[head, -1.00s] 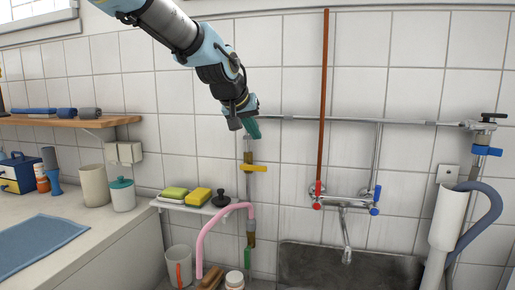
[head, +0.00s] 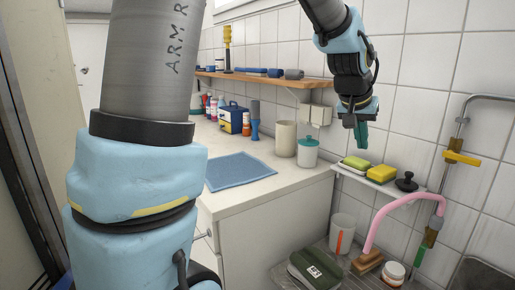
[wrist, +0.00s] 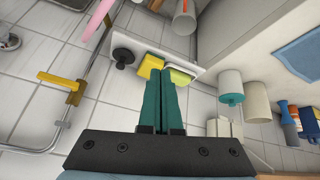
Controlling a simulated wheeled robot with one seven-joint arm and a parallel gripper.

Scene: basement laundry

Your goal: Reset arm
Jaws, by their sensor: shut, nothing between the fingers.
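My gripper (head: 361,133) hangs from my arm at the upper right of the head view, pointing down in front of the tiled wall. Its teal fingers are shut with nothing between them. In the wrist view the shut fingers (wrist: 161,100) reach up the middle of the picture, over the small white shelf's sponges. My thick grey and blue arm links fill much of the left of the head view.
A counter (head: 262,200) carries a blue cloth (head: 238,170), a beige canister (head: 286,139) and a teal-lidded jar (head: 308,152). A pink hose (head: 391,208) and wall pipe stand at right.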

